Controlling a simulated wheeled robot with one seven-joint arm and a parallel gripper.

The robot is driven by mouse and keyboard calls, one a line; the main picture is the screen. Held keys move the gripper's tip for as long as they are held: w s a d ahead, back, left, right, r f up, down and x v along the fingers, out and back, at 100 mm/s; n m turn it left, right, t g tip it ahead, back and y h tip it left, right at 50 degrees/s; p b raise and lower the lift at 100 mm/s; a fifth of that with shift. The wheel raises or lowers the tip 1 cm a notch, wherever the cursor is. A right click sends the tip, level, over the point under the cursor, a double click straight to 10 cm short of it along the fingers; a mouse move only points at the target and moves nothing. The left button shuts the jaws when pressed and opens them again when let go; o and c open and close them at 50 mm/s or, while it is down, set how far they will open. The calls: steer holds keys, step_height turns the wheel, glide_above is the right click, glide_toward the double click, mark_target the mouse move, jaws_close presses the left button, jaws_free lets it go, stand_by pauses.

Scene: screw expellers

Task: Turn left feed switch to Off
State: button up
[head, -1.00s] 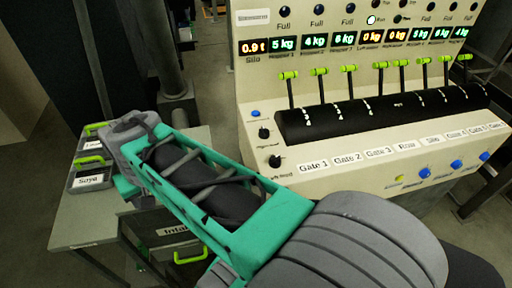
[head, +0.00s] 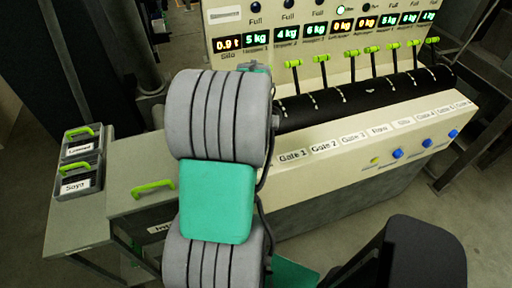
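The cream control panel (head: 325,190) stands at centre and right. My arm (head: 215,200) rises in front of its left end, and its grey and teal links cover the area of the small dark knobs there. The left feed switch is hidden behind the arm, so its setting cannot be seen. A bit of teal arm (head: 255,68) shows above the upper grey link. My gripper's fingers are not visible, so whether it touches the switch cannot be told.
Green-tipped levers (head: 321,58) line a black drum (head: 365,93) below lit displays. Blue buttons (head: 397,154) sit at the panel's lower right. At left, a grey table (head: 85,220) carries two bins labelled Soya (head: 75,186) and, apparently, Linseed (head: 79,147).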

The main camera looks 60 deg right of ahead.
steer(key=shift+f, duration=0.45)
jaws_close()
stand_by(0.3)
